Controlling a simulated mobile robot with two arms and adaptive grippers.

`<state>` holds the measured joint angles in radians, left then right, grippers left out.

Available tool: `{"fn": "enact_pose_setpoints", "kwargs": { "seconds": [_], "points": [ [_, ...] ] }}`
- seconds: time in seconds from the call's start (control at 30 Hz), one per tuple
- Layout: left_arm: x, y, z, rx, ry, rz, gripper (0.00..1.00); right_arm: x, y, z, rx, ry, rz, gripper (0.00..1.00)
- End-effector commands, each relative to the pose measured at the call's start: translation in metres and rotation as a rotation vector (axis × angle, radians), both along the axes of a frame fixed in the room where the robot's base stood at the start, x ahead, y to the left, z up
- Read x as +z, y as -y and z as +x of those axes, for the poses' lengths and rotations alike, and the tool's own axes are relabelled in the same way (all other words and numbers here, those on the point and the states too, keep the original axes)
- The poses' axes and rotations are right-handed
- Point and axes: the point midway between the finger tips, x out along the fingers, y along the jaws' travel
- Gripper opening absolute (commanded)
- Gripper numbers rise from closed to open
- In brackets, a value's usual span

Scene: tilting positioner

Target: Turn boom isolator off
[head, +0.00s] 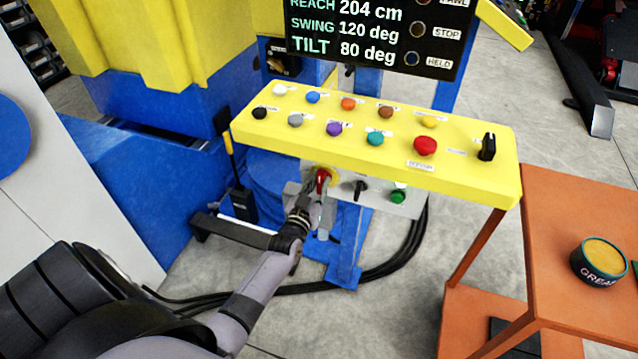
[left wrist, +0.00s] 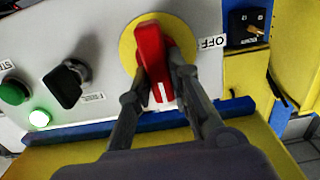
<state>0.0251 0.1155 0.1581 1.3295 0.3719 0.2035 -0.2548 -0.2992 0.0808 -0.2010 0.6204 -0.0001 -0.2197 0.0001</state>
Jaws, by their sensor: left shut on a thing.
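The boom isolator appears to be the red rotary handle (head: 322,178) on a yellow disc, on the grey panel under the yellow console. In the left wrist view the red handle (left wrist: 151,52) stands nearly upright in the picture, with a white mark at its lower end. An OFF label (left wrist: 213,42) sits right of the yellow disc (left wrist: 128,45). My left gripper (head: 319,194) has its fingers on both sides of the handle and is shut on it; they also show in the left wrist view (left wrist: 160,85). My right gripper is out of view.
Beside the isolator are a black switch (head: 360,188) and a green button (head: 398,196); a green lamp (left wrist: 38,118) glows near them. Above is the yellow console (head: 470,180) with several coloured buttons and a red knob. An orange table (head: 575,205) stands right; black cables run below.

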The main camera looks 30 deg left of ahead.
Motion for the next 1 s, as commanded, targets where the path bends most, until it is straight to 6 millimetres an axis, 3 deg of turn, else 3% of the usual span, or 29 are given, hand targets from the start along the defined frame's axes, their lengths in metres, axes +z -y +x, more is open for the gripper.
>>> {"fn": "enact_pose_setpoints", "kwargs": {
  "seconds": [0.2, 0.57, 1.0],
  "points": [
    [-0.0001, 0.0, -0.0002, 0.0, 0.0, 0.0, 0.0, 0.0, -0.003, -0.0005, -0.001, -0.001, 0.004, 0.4],
    [-0.0002, -0.0002, -0.0003, 0.0, 0.005, -0.021, 0.0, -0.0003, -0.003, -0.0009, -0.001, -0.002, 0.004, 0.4],
    [-0.0011, -0.0033, -0.001, -0.001, 0.07, -0.29, 0.0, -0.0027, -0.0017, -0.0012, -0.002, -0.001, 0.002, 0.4]
  ]
}}
